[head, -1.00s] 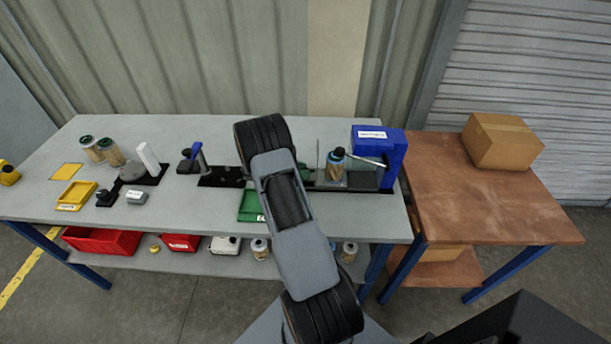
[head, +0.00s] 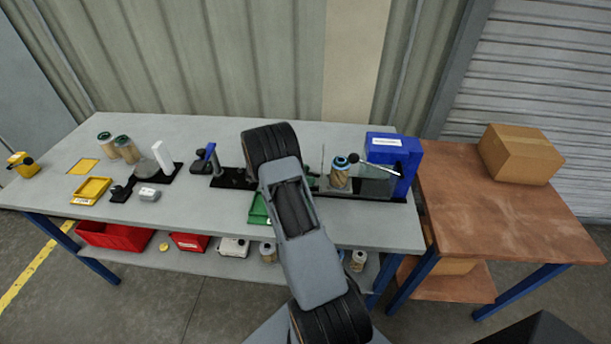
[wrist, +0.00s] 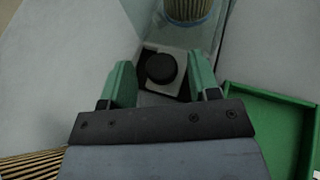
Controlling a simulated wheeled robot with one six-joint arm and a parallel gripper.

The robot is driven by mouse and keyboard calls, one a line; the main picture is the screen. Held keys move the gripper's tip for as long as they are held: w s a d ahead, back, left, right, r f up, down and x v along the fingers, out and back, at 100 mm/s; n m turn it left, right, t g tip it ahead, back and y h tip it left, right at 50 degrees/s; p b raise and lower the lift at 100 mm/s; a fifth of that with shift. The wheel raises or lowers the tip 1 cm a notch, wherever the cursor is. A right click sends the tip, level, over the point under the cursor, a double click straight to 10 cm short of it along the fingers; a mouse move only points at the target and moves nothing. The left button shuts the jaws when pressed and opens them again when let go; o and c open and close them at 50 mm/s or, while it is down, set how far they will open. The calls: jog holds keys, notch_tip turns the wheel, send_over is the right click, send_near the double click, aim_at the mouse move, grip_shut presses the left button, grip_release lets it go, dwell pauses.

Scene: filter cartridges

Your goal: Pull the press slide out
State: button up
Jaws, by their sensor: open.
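The blue press (head: 408,150) stands at the right end of the grey bench, with a lever ending in a black knob. A cartridge (head: 340,176) with a blue-ringed top stands just left of it, beside a clear panel. In the wrist view the press slide (wrist: 182,60) is a pale block with a round black knob (wrist: 161,68). My gripper (wrist: 160,78) is open, its two green fingers on either side of the knob with gaps showing. The pleated cartridge (wrist: 188,8) is beyond the knob. In the head view my arm hides most of my gripper.
A green tray (head: 258,209) lies near the bench's front edge, close beside my gripper in the wrist view (wrist: 270,100). A brown table with a cardboard box (head: 521,155) adjoins on the right. Several fixtures and cartridges occupy the bench's left half.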

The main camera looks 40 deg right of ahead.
jog(key=b+v, duration=0.2)
jog(key=v, duration=1.1)
jog(key=shift+w+a+r, duration=0.15)
jog(key=shift+a, duration=0.2)
